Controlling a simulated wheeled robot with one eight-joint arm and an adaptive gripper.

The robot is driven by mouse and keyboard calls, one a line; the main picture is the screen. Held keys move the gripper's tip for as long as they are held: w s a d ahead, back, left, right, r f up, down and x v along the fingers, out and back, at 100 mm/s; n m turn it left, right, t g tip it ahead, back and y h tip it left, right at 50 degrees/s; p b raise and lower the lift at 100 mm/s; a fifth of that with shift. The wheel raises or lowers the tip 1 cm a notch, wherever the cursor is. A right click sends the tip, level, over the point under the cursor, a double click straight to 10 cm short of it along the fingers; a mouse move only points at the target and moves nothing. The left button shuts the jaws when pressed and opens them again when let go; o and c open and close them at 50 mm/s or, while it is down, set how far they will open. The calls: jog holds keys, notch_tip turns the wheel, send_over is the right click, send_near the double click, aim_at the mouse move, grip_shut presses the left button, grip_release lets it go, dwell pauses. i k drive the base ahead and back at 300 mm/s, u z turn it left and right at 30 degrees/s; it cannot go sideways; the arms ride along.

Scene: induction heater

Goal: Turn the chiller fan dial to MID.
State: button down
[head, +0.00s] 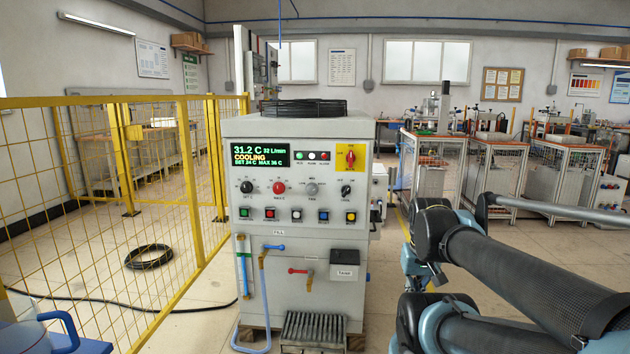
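The chiller (300,240) is a pale grey cabinet standing upright in the middle of the head view. Its fan dial (312,188) is a small grey knob in the row under the display, between a red dial (279,188) and a black knob (346,190). Small labels surround the fan dial, with MID seemingly above it. Its pointer is too small to read. The display (262,155) reads 31.2 C, 32 L/min, COOLING, SET 24 C, MAX 36 C. My arm shows at the right, apart from the panel. My gripper is not in view.
A yellow mesh fence (187,180) stands left of the chiller. Valves and a blue hose (264,300) are on the chiller's lower front, above a dark step grate (313,330). A black hose coil (149,256) lies inside the fence. Caged benches (432,170) stand at the right.

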aim_at(312, 189)
jog(key=z, duration=0.55)
jog(key=k, duration=0.65)
jog(key=z, duration=0.9)
jog(key=k, duration=0.65)
jog(key=z, duration=0.4)
jog(key=i, duration=0.85)
jog(key=u, duration=0.6)
jog(key=i, duration=1.3)
jog(key=u, duration=1.2)
jog(key=i, duration=0.8)
jog(key=u, duration=0.8)
jog(key=i, duration=0.35)
jog(key=u, duration=0.35)
